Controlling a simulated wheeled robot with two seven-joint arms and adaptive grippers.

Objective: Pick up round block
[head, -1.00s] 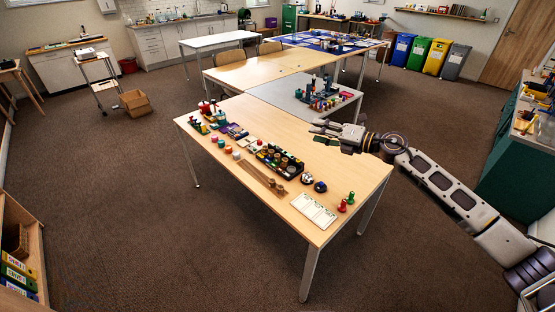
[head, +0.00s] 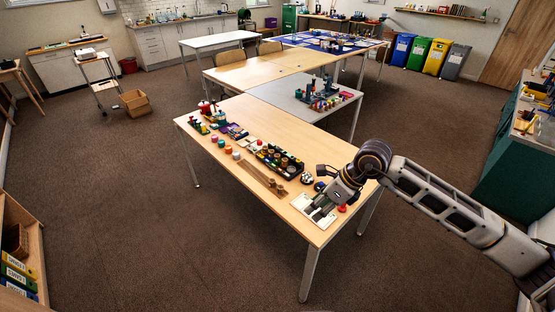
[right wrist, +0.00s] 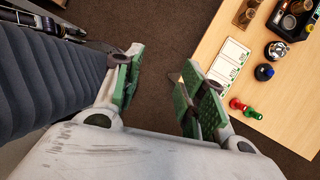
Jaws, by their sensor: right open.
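I cannot tell for sure which piece is the round block. Two rounded pieces sit near the table's right part: a silver-and-black one (head: 307,178) and a dark blue one (head: 319,186). The right wrist view also shows the silver one (right wrist: 276,50) and the blue one (right wrist: 264,72), both right of the fingers. Small orange and pale cylinders (head: 228,149) stand farther left. My left gripper is out of view.
The wooden table (head: 230,172) holds a white card (right wrist: 232,62), a black tray with round pieces (head: 280,160), and a red peg (head: 342,208). The table's front left strip is clear.

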